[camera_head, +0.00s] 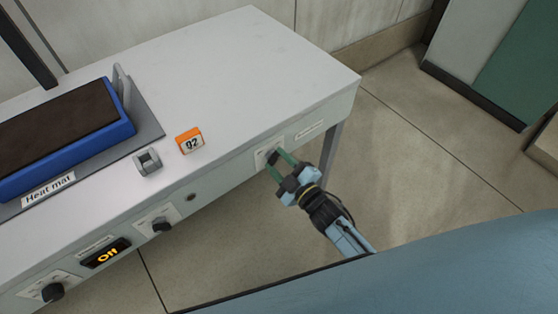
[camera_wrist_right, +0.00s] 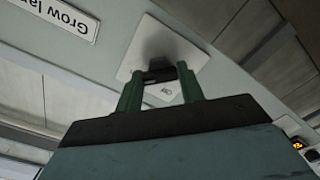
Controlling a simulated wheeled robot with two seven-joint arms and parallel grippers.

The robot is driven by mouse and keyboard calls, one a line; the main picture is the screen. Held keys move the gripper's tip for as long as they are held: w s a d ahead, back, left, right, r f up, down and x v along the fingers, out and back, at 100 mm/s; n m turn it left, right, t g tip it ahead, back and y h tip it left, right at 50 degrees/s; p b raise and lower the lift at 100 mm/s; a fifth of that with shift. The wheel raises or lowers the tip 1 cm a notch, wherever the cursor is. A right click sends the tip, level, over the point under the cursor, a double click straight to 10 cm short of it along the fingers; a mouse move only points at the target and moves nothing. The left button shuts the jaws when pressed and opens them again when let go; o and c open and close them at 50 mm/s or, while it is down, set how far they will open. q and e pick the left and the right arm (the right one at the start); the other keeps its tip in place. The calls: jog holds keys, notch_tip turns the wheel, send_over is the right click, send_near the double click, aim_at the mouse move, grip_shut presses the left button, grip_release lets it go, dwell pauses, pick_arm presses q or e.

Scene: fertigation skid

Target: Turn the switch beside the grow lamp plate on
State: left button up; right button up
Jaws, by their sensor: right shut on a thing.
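The switch's dark knob (camera_head: 273,158) sits on a white plate (camera_head: 261,157) on the front face of the bench, at its right end. The grow lamp plate (camera_head: 309,131) is a small white label to its right. In the wrist view the label (camera_wrist_right: 62,17) shows upside down, partly cut off. My right gripper (camera_head: 279,166) reaches the bench front and is shut on the knob (camera_wrist_right: 160,73), with one green finger on each side. The fingers hide part of the plate's marks, so I cannot tell the knob's setting. My left gripper is not in view.
A display (camera_head: 106,253) reads "Off", between two other black knobs (camera_head: 161,225) and (camera_head: 53,292) on the same front. Open floor lies right.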

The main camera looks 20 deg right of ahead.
dwell(0.3)
jog(key=o, duration=1)
jog(key=shift+s, duration=0.25)
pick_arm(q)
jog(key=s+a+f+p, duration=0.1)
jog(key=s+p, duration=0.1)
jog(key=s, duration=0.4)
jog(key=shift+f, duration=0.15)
pick_arm(e)
jog(key=v, duration=1.3)
